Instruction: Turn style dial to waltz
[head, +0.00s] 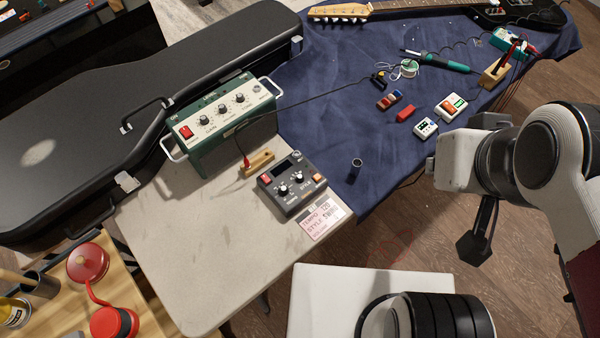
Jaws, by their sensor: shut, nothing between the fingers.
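A small dark grey box (273,199) with a small screen lies on the pale tabletop, left of the picture's middle. The dial labels and settings are too small to read surely, so I cannot tell which style is set. A pinkish note (322,220) with the words tempo and style lies in front of the box. My gripper (474,252) hangs shut and empty at the right, over the floor, well away from the box.
A green amplifier (225,125) with knobs and handles stands behind the box, beside a black guitar case (60,160). A wooden block (257,163) with a cable plug and a dark cylinder (356,166) are close by. The blue cloth (330,90) holds tools and a guitar.

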